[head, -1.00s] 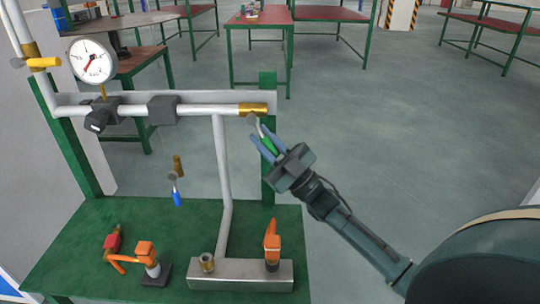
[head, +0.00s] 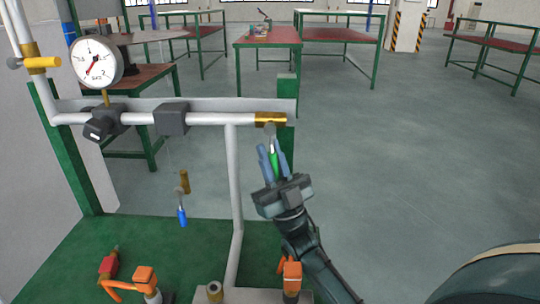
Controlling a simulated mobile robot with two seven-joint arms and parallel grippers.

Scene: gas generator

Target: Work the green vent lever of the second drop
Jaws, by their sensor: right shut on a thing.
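The green vent lever (head: 274,163) hangs almost straight down from the brass valve (head: 271,119) at the right end of the horizontal white pipe (head: 215,118). My right gripper (head: 272,152) comes up from below with its blue fingers on both sides of the green handle, shut on it. The fingers hide part of the handle. A second lever with a blue handle (head: 182,217) hangs from a brass fitting (head: 185,181) further left and lower. My left gripper is not in view.
A pressure gauge (head: 98,62) and dark clamps (head: 172,119) sit along the pipe. Orange-handled valves (head: 145,279) and another orange handle (head: 291,275) stand on the green bench (head: 85,245). The floor to the right is clear, with tables (head: 270,37) beyond.

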